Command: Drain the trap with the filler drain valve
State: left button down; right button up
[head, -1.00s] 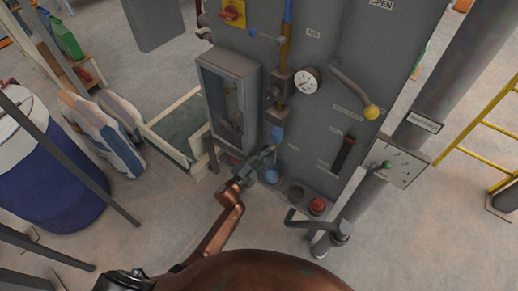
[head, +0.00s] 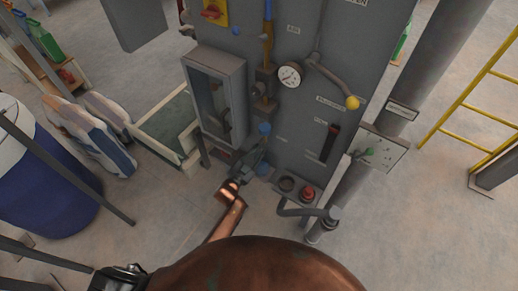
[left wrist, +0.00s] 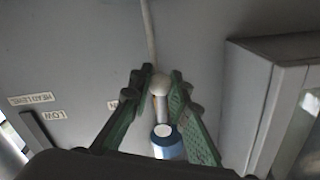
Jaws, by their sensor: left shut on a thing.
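The grey filler panel (head: 310,120) stands in the middle of the head view. Below its amber and grey fittings hangs a small blue trap part (head: 264,128). My left gripper (head: 261,146) is right beneath it, reaching up from below. In the left wrist view the green fingers (left wrist: 160,88) close around a small pale knob, the filler drain valve (left wrist: 160,84). A blue cylinder with a white end (left wrist: 167,142) shows between the fingers, nearer the camera. In the head view the gripper hides the valve.
A glass-fronted box (head: 215,95) stands close left of my gripper. A gauge (head: 289,75) and a yellow-knobbed lever (head: 352,102) are to the right. A red button (head: 307,192) is low on the panel. A blue drum (head: 40,185) stands at the left; open floor lies in front.

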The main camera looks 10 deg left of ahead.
pick_arm(q)
jog(key=c, duration=1.8)
grip_release()
jog(key=v, duration=1.2)
jog(key=s+a+f+n+g+y, duration=0.2)
jog(key=s+a+f+g, duration=0.15)
jog(key=s+f, duration=0.6)
jog(key=s+a+f+n+g+y, duration=0.15)
jog(key=s+a+f, duration=0.3)
jog(key=f, duration=1.05)
jog(key=s+a+f+n+g+y, duration=0.2)
jog(key=s+a+f+g, duration=0.3)
jog(key=f, duration=0.7)
jog(key=s+a+f+g, duration=0.1)
jog(key=s+f, duration=0.4)
jog(key=s, duration=0.7)
jog(key=s+a+f+n+g+y, duration=0.1)
jog(key=s+f, duration=0.4)
jog(key=s, duration=0.7)
jog(key=s+a+f+n+g, duration=0.1)
jog(key=s+a+f+g, duration=0.1)
jog(key=s, duration=1)
notch_tip(320, 180, down, 3)
jog(key=shift+a+r+g+y, duration=0.1)
jog(key=shift+a+g+y, duration=0.25)
jog(key=shift+g, duration=0.55)
